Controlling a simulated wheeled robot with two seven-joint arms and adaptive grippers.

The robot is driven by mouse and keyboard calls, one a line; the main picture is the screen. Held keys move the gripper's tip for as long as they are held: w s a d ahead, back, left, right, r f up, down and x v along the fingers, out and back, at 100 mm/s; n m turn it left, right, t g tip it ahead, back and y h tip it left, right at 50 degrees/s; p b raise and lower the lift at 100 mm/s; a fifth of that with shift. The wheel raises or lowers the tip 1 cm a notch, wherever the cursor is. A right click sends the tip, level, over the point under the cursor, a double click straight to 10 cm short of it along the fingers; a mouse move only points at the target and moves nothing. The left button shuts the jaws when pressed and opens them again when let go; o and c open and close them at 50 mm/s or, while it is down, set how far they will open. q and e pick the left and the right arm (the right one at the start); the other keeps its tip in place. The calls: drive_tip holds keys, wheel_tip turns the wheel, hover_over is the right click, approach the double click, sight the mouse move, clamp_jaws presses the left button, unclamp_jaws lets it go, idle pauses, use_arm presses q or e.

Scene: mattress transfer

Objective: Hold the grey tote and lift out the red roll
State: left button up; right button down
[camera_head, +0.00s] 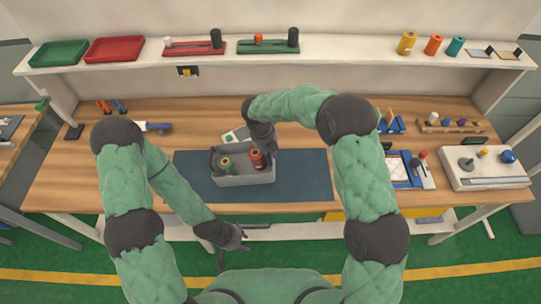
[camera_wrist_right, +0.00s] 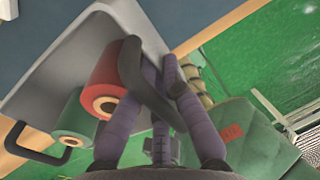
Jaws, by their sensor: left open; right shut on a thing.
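The grey tote (camera_head: 245,180) stands on the blue mat (camera_head: 305,175), with a dark handle at each end. The red roll (camera_head: 257,160) stands inside at the right, and a green roll (camera_head: 225,163) at the left. My right gripper (camera_head: 268,147) is at the tote's right end. In the right wrist view its purple fingers (camera_wrist_right: 160,85) are shut on the dark handle (camera_wrist_right: 140,75), beside the red roll (camera_wrist_right: 112,80); the exact contact is partly hidden. My left gripper (camera_head: 235,256) is open and empty, below and in front of the bench edge.
A card (camera_head: 234,136) lies behind the tote. A blue-framed board (camera_head: 400,170) and a white tray (camera_head: 485,167) with knobs stand to the right. The shelf (camera_head: 340,54) above holds trays and small cylinders. The mat's right part is clear.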

drive_tip(key=shift+w+a+r+p, duration=0.1)
drive_tip(key=shift+w+p, duration=0.25)
drive_tip(key=shift+w, duration=1.1)
wheel_tip(320, 180, down, 10)
drive_tip(key=b, duration=0.4)
drive_tip(key=shift+r, duration=0.25)
idle(2.6)
drive_tip(key=c, duration=1.3)
unclamp_jaws()
drive_tip(key=shift+s, duration=0.1)
drive_tip(key=r, duration=0.4)
drive_tip(key=a+r, duration=0.1)
drive_tip(key=r, duration=0.3)
drive_tip(key=a+r, duration=0.1)
drive_tip(key=r, duration=0.2)
drive_tip(key=shift+a+r, duration=0.15)
drive_tip(key=shift+r, duration=0.25)
